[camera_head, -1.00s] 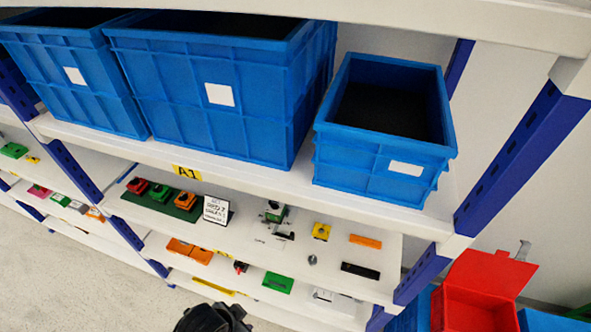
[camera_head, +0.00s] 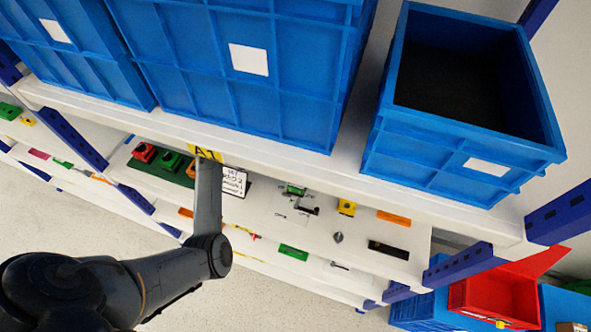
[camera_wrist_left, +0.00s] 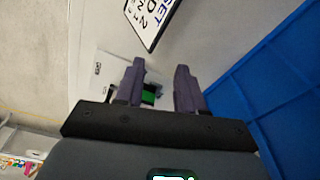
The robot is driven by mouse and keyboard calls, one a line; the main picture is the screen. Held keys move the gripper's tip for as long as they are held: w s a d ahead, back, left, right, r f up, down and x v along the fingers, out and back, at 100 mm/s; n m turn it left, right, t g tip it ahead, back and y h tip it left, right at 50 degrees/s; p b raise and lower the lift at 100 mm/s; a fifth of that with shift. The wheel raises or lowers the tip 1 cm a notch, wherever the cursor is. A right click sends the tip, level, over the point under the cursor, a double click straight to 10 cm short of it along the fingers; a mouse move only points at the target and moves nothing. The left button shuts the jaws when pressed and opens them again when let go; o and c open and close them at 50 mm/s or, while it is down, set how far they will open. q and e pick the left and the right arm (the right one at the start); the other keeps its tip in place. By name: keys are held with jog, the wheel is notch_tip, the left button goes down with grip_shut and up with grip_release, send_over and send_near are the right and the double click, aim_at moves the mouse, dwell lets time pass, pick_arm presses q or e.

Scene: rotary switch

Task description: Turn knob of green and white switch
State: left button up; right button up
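The green and white switch (camera_head: 297,190) sits on the white shelf board under the blue bins in the head view, with a dark and pale part beside its green top. In the left wrist view, a small green part (camera_wrist_left: 149,97) with white beside it shows between my fingers, partly covered; it is probably the switch. My left gripper (camera_wrist_left: 160,67) is open, its two dark fingers apart with nothing seen held between them. In the head view my left arm reaches up to the shelf, but I cannot make out its fingers. My right gripper is not in view.
Large blue bins (camera_head: 470,150) stand on the shelf above, whose front edge overhangs the switch. A white sign (camera_head: 234,182), red and green button blocks (camera_head: 170,160), a yellow block (camera_head: 346,207) and an orange bar (camera_head: 394,217) share the board. A red bin (camera_head: 495,295) stands lower right.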

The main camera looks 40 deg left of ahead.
pick_arm(q)
jog(key=w+d+m+h+p, duration=0.1)
jog(key=w+d, duration=0.2)
jog(key=d, duration=0.1)
jog(key=w+d+f+m+h+p, duration=0.1)
jog(key=w+d, duration=0.2)
jog(key=d, duration=0.2)
jog(key=w+d+f+m+h+p, duration=0.1)
jog(key=w+d+p, duration=0.1)
jog(key=d, duration=0.3)
jog(key=shift+w+d, duration=0.15)
jog(key=shift+w, duration=0.45)
jog(key=shift+x, duration=1.05)
jog(key=shift+w, duration=0.1)
grip_shut()
